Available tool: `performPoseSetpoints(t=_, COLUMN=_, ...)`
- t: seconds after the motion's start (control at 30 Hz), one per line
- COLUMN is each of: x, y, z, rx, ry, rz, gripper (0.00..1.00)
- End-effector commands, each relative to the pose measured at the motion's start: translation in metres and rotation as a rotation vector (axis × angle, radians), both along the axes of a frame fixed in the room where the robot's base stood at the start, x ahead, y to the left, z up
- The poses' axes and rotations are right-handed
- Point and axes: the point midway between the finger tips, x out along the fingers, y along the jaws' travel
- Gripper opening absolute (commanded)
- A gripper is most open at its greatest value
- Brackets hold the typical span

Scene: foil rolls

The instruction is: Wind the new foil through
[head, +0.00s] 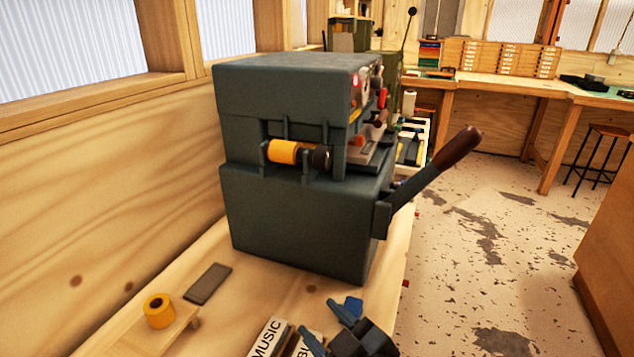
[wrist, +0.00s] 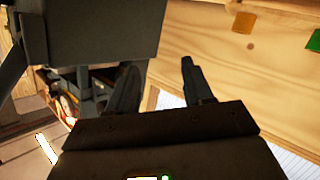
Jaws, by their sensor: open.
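In the head view, a gold-orange foil roll (head: 284,151) sits on a spindle at the side of the dark grey-green machine (head: 290,225), with a dark knob (head: 320,157) at its right end. A second gold-orange roll (head: 159,311) stands on a small wooden stand at the lower left. My gripper (head: 316,316) is at the bottom centre, in front of the machine and apart from both rolls. Its two fingers are spread and nothing is between them. In the wrist view my gripper (wrist: 158,65) is also open and empty, with the machine (wrist: 95,35) at the upper left.
A lever with a brown handle (head: 457,147) juts out at the machine's right. A flat grey slab (head: 207,284) lies on the bench. Lettered blocks, one reading MUSIC (head: 268,339), lie beside my gripper. A wooden wall (head: 90,220) bounds the left.

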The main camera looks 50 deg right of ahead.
Motion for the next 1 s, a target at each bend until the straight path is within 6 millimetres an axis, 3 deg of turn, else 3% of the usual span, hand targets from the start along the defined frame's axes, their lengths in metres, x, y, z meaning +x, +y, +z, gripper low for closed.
performPoseSetpoints(t=0.03, x=0.023, y=-0.007, z=0.006, rx=-0.019, ry=-0.029, rz=-0.048, gripper=0.51)
performPoseSetpoints(t=0.2, x=0.075, y=-0.035, z=0.04, rx=-0.053, ry=-0.111, rz=-0.249, gripper=0.51)
performPoseSetpoints(t=0.4, x=0.113, y=-0.063, z=0.098, rx=-0.028, ry=-0.246, rz=-0.527, gripper=0.51)
performPoseSetpoints(t=0.6, x=0.122, y=-0.078, z=0.151, rx=0.05, ry=-0.38, rz=-0.783, gripper=0.51)
performPoseSetpoints(t=0.7, x=0.121, y=-0.081, z=0.169, rx=0.088, ry=-0.427, rz=-0.871, gripper=0.51)
performPoseSetpoints(t=1.0, x=0.12, y=-0.094, z=0.186, rx=0.126, ry=-0.47, rz=-0.961, gripper=0.51)
